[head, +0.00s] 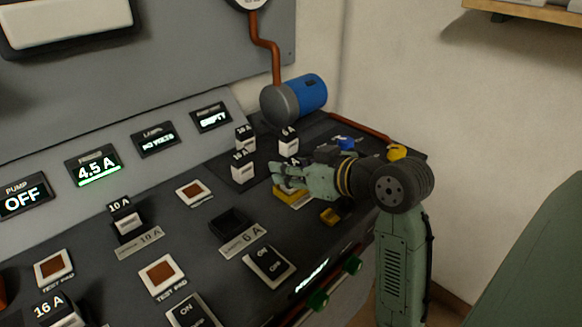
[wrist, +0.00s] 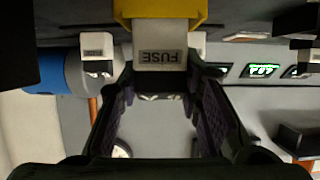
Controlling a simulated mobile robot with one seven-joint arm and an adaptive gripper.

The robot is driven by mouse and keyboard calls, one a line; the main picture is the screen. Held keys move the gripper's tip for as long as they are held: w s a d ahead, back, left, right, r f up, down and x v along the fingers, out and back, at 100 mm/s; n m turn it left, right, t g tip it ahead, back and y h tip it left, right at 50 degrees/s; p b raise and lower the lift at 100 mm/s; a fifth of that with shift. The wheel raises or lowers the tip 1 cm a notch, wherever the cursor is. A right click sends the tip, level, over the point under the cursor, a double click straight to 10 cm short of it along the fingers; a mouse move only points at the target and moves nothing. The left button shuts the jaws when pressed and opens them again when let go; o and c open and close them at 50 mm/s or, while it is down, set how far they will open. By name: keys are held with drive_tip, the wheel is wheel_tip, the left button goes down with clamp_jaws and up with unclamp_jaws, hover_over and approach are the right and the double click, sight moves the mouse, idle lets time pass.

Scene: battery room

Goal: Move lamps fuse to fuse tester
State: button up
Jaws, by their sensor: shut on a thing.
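My gripper (head: 284,174) is shut on a fuse with a dark top marked with an "A", its number hard to read. In the wrist view the held fuse (wrist: 160,57) is a white block with an upside-down FUSE label, between the fingertips of my gripper (wrist: 160,70). A yellow-framed holder (head: 292,199) is directly below the fuse; the yellow part (wrist: 160,10) borders it in the wrist view. I cannot tell whether the fuse is seated. The tester display (head: 212,118) reads EMPTY. The 6 A socket (head: 229,224) is empty, and the lamps display (head: 158,140) reads NO VOLTS.
Several loose fuses stand close behind and left of my gripper, including a 16 A (head: 243,168) and a 6 A (head: 288,142). A blue cylinder (head: 308,92) lies at the back. A 10 A fuse (head: 126,218) and rocker switches (head: 269,265) are on the panel nearer and left.

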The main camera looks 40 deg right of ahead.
drive_tip(key=shift+f+b, duration=0.4)
drive_tip(key=shift+f, duration=0.15)
drive_tip(key=o, duration=0.9)
drive_tip(key=shift+o, duration=0.2)
drive_tip(key=shift+p+v, duration=1.3)
drive_tip(key=shift+v, duration=3.6)
drive_tip(key=shift+s+r, duration=0.35)
drive_tip(key=shift+s, duration=0.2)
